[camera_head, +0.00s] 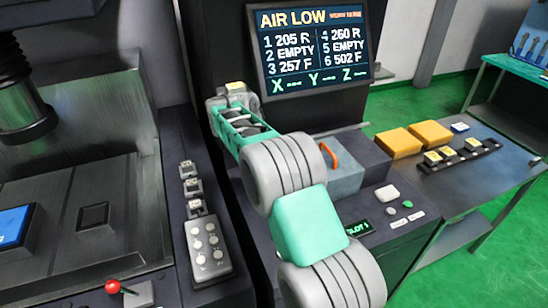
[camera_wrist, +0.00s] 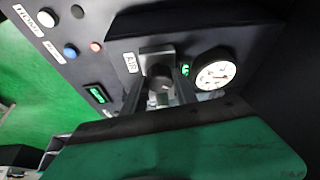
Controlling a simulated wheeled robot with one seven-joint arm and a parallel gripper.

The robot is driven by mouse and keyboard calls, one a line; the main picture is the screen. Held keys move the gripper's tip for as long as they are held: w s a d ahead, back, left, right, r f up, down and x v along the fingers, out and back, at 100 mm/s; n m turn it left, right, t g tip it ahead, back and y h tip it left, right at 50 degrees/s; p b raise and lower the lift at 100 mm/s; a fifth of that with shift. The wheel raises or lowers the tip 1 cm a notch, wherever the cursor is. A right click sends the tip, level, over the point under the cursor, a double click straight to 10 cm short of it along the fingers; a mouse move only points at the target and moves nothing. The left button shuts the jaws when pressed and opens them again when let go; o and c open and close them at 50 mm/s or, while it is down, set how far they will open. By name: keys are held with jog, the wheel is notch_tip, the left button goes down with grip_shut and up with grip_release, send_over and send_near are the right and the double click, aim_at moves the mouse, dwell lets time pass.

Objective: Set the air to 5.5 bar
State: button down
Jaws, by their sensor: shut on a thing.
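In the wrist view, a dark air regulator knob (camera_wrist: 158,72) sits on a grey mount beside a white AIR label (camera_wrist: 131,63). My gripper (camera_wrist: 160,90) has one finger on each side of the knob and is shut on it. A round white gauge (camera_wrist: 215,73) is right of the knob; its reading is too small to tell. A small green readout (camera_wrist: 186,70) between them is unreadable. In the head view, the dark screen (camera_head: 312,47) shows AIR LOW above a numbered list. My arm reaches up and left below it; the knob cannot be made out there.
In the head view, orange blocks (camera_head: 431,133) and a dark holder rack (camera_head: 462,153) lie on the right bench. A grey box with an orange handle (camera_head: 330,155) stands behind my arm. A grey button box (camera_head: 208,247) is at left. Buttons (camera_wrist: 70,50) line the panel in the wrist view.

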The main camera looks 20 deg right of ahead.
jog(key=shift+m+p, duration=0.35)
jog(key=shift+m, duration=0.25)
jog(key=c, duration=1)
grip_release()
jog(key=shift+o, duration=0.2)
jog(key=p+v, duration=0.2)
jog(key=v, duration=0.5)
jog(key=shift+w+r, duration=0.2)
jog(key=shift+r, duration=0.25)
jog(key=shift+a, duration=0.1)
